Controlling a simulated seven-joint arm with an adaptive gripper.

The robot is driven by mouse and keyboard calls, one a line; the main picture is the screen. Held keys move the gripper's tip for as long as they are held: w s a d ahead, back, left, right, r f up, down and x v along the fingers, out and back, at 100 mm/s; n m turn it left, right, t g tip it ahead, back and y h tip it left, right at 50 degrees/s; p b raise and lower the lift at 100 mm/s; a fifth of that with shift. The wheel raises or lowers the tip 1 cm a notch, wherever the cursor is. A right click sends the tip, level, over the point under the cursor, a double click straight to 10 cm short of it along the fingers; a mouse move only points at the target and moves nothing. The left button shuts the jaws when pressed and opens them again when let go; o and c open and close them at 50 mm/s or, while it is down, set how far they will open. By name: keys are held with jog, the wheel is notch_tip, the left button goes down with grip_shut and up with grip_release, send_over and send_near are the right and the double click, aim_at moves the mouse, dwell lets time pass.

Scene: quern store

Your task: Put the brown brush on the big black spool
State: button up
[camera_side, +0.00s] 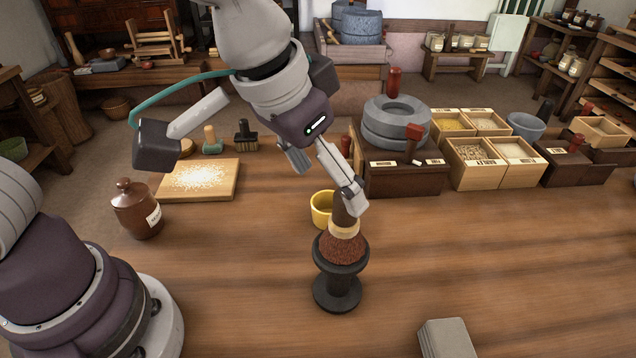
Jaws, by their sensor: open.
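The brown brush (343,247) stands upright, bristles down, on the top disc of the big black spool (337,291). It has a dark brown handle, a pale band and reddish-brown bristles. The spool stands upright on the wooden table. My gripper (328,186) is open at the brush handle. One finger overlaps the upper handle and hides part of it; the other finger is apart, up and to the left. I cannot tell whether the near finger touches the handle.
A yellow cup (321,209) stands just behind the brush. A brown lidded jar (137,208) and a floury board (199,180) are at left. A grey block (446,338) lies at the front. Grain boxes (481,165) line the back right. The right tabletop is clear.

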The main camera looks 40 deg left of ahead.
jog(key=s+a+n, duration=0.1)
jog(key=s+a, duration=0.2)
jog(key=a, duration=0.4)
jog(key=s+a+t, duration=0.1)
jog(key=s+a, duration=0.2)
jog(key=a, duration=0.5)
jog(key=shift+a+r+n+y, duration=0.2)
jog(key=shift+r+n+y, duration=0.1)
jog(key=shift+n+y, duration=0.1)
